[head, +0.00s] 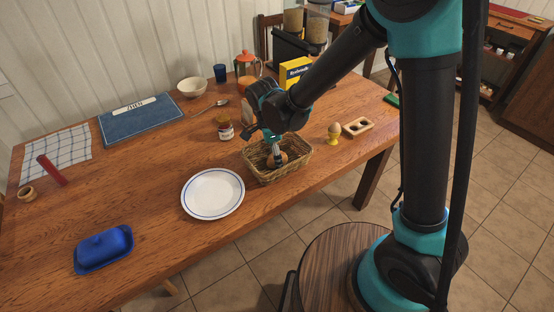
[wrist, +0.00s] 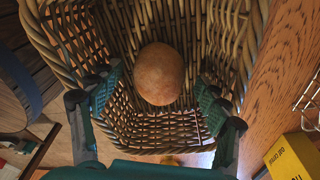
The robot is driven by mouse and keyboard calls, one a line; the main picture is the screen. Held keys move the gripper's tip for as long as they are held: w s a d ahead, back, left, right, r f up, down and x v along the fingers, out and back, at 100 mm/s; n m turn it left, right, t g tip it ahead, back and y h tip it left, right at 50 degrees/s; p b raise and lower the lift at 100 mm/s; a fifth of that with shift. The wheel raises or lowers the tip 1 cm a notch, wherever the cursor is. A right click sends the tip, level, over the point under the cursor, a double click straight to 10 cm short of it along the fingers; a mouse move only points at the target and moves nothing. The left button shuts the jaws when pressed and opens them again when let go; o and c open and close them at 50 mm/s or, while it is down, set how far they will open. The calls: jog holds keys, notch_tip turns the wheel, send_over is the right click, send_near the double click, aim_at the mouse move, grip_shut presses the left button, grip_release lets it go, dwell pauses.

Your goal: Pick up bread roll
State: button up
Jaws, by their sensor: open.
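The bread roll (wrist: 159,74) is round and brown and lies in the wicker basket (wrist: 120,128). In the head view the roll (head: 283,158) shows partly behind my gripper, inside the basket (head: 262,175) on the table. My gripper (head: 275,161) points down into the basket. In the wrist view my gripper (wrist: 158,98) is open, with one finger on each side of the roll. Gaps show between the roll and both fingers. The underside of the roll is hidden.
A white plate (head: 213,194) lies left of the basket. A jar (head: 225,130) stands close behind it. An egg in a yellow cup (head: 334,133) and a wooden holder (head: 358,127) stand to the right. A yellow box (head: 293,72) stands behind.

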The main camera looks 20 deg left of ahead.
jog(key=c, duration=1)
jog(key=shift+r, duration=0.2)
